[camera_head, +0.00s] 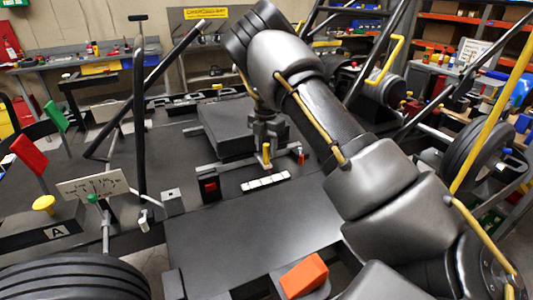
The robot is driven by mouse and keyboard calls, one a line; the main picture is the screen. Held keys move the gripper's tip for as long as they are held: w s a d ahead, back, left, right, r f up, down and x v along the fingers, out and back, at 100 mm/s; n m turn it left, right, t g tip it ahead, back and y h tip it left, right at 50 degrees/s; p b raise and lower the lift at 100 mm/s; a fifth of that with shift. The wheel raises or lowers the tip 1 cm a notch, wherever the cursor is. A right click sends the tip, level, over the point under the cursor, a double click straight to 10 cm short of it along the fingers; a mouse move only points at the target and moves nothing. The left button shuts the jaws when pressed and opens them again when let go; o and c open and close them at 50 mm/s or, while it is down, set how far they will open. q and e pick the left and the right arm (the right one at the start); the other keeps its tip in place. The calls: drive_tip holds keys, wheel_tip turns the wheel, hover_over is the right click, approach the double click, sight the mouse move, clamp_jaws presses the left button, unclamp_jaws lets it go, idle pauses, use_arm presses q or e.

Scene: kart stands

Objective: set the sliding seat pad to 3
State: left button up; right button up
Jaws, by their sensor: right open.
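The sliding seat pad (222,122) is a thick black block on grey rails (208,168) in the middle of the kart. A white scale strip (265,181) lies in front of it; its marks are too small to read. A small yellow upright piece (266,154) stands between pad and strip. My right gripper (266,140) points down at the pad's right front corner, by the yellow piece. It is open; I cannot tell whether it touches the pad or the piece. My forearm hides the area to the right. My left gripper is not in view.
An orange wedge (304,275) is at the front. Green (55,115) and red (30,153) flags and a yellow knob (44,204) are at left. A bare dark panel (245,240) lies in front.

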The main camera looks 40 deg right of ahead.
sight(266, 163)
drive_tip(key=shift+f, duration=1.5)
drive_tip(key=shift+s, duration=0.1)
clamp_jaws()
